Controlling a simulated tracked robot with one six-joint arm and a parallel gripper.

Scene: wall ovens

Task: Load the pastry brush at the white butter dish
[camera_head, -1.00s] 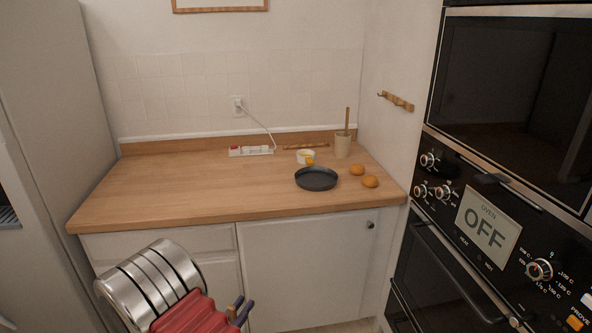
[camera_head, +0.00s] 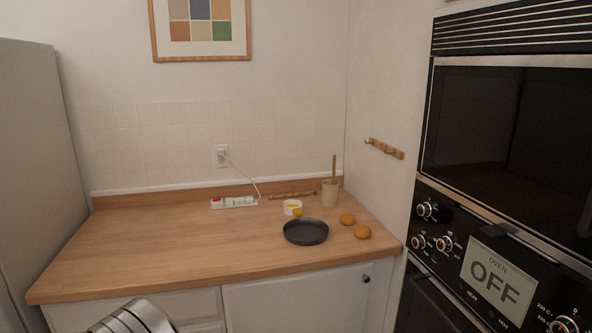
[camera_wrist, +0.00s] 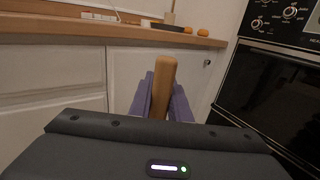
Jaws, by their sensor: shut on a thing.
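The white butter dish (camera_head: 290,210) stands on the wooden counter, with yellow inside and at its front edge. It is just behind a dark round pan (camera_head: 306,231). My gripper (camera_wrist: 160,98), with purple fingers, is shut on a wooden handle, apparently the pastry brush (camera_wrist: 162,72). The handle points up and away from the wrist camera; the bristles cannot be made out. My gripper is in front of the white cabinet doors, below the counter edge, well apart from the butter dish.
Two buns (camera_head: 347,219) (camera_head: 362,231) lie right of the pan. A beige crock (camera_head: 330,193) with a wooden stick stands behind. A power strip (camera_head: 234,202) with a cord lies at the wall. Black ovens (camera_head: 500,170) stand at the right. The counter's left side is clear.

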